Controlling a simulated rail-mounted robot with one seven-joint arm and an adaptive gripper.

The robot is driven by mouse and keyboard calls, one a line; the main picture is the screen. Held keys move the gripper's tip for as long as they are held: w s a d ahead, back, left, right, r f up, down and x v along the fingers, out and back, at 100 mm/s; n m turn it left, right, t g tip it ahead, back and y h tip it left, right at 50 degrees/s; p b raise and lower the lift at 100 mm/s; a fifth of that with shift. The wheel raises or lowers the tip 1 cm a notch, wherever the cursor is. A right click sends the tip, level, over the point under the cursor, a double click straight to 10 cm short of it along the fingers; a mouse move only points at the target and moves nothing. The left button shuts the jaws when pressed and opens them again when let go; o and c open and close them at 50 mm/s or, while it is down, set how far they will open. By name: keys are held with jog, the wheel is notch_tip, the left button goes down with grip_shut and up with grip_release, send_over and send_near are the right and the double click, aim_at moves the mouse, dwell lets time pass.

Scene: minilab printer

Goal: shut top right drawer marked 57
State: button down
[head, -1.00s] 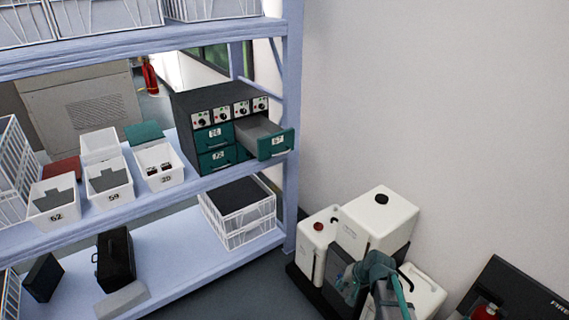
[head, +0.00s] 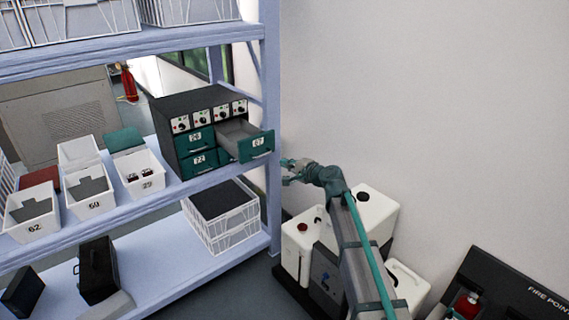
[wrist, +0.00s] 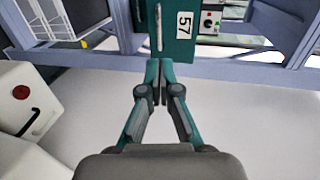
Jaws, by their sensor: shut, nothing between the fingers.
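The top right drawer marked 57 (head: 262,145) is pulled open from the dark cabinet (head: 198,101) on the shelf. Its teal front has a pale handle, and the inside looks empty. The drawer front (wrist: 181,50), its handle (wrist: 159,28) and the 57 label (wrist: 184,32) also show in the wrist view. My gripper (head: 285,171) is beside the drawer front, to its lower right in the head view. In the wrist view my gripper (wrist: 160,64) is shut and empty, its tips close to the edge of the front. I cannot tell whether they touch it.
The other cabinet drawers, such as the top left one (head: 194,142), are closed. White bins (head: 88,191) stand left of the cabinet. A shelf post (head: 271,120) is right behind the drawer.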

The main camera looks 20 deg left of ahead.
aim_at(263, 155)
jog(key=shift+p+x, duration=1.5)
jog(key=shift+x, duration=4.35)
jog(key=shift+w+a, duration=0.1)
jog(key=r+b+x, duration=0.1)
jog(key=b+x, duration=0.1)
jog(key=x, duration=0.4)
jog(key=r+b+x, duration=0.1)
jog(key=x, duration=0.5)
jog(key=w+r+b+x, duration=0.1)
jog(key=b+x, duration=0.1)
jog(key=x, duration=0.5)
jog(key=shift+a+r+b, duration=0.2)
jog(key=shift+r+b, duration=0.1)
jog(key=shift+r, duration=0.1)
jog(key=shift+w+a, duration=0.15)
jog(key=shift+a, duration=0.2)
jog(key=shift+a+r, duration=0.1)
jog(key=shift+r, duration=0.1)
jog(key=shift+w, duration=0.1)
